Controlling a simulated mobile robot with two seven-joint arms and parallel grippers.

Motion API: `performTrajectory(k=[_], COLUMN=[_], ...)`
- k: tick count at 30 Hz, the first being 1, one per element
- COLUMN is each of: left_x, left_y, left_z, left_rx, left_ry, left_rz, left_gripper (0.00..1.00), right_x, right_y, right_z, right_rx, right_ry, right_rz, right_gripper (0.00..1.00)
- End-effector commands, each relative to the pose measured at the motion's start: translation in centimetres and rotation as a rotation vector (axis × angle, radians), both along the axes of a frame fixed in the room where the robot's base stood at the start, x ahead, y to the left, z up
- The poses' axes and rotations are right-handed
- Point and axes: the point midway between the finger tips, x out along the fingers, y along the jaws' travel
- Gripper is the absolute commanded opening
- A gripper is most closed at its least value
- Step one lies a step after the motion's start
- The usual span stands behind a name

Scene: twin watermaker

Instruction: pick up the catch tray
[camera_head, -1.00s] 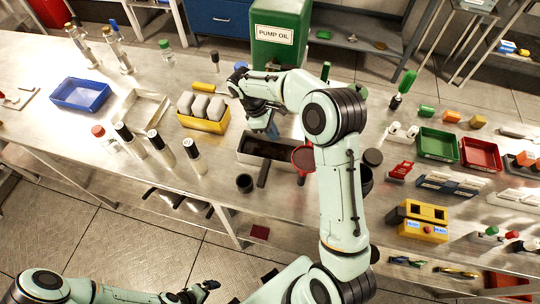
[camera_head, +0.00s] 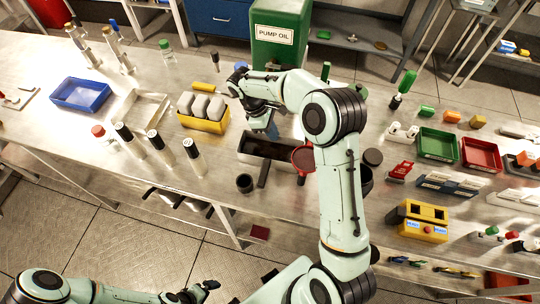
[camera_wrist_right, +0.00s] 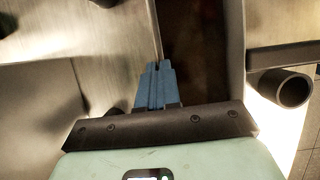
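The catch tray (camera_head: 248,157) is a long metal tray with a dark inside, standing on the bench in the middle of the head view. In the right wrist view its dark inside (camera_wrist_right: 205,50) lies just right of the fingers. My right gripper (camera_head: 272,129) points down at the tray's far wall. In the wrist view its blue fingers (camera_wrist_right: 157,82) are close together with the thin tray wall between them. The tray appears to rest on the bench. My left gripper (camera_head: 203,289) is low at the bottom of the head view, away from the bench; its fingers are too small to judge.
A yellow bin with grey bottles (camera_head: 203,122) stands left of the tray. A red funnel-like piece (camera_head: 303,158) is close at its right, and a black cup (camera_head: 245,183) in front. White bottles (camera_head: 195,158) stand front left. The green pump oil can (camera_head: 281,35) is behind.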

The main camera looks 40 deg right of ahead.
Motion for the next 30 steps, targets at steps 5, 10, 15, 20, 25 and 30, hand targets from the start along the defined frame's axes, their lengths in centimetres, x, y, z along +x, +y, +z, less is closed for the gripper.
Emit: performTrajectory(k=[5,10,15,20,25,30], left_x=[0.0,0.0,0.2,0.7,1.3,2.1], left_y=[0.0,0.0,0.0,0.0,0.0,0.0], left_z=[0.0,0.0,0.2,0.8,1.4,2.2], left_rx=[0.0,0.0,0.0,0.0,0.0,0.0], left_ry=[0.0,0.0,-0.002,-0.009,-0.015,-0.025], left_rz=[0.0,0.0,0.0,0.0,0.0,0.0], left_gripper=[1.0,1.0,1.0,1.0,1.0,1.0], right_x=[0.0,0.1,1.1,3.3,3.3,3.3], right_y=[0.0,0.0,0.9,2.8,2.6,2.6], right_z=[0.1,0.5,1.3,1.3,5.2,9.3], right_rx=[0.0,0.0,0.0,0.001,-0.001,0.001], right_ry=[-0.001,-0.003,-0.001,-0.002,-0.007,-0.007], right_rz=[0.0,0.001,0.004,0.004,0.0,0.001], right_gripper=[0.0,0.0,0.0,0.0,0.0,0.0])
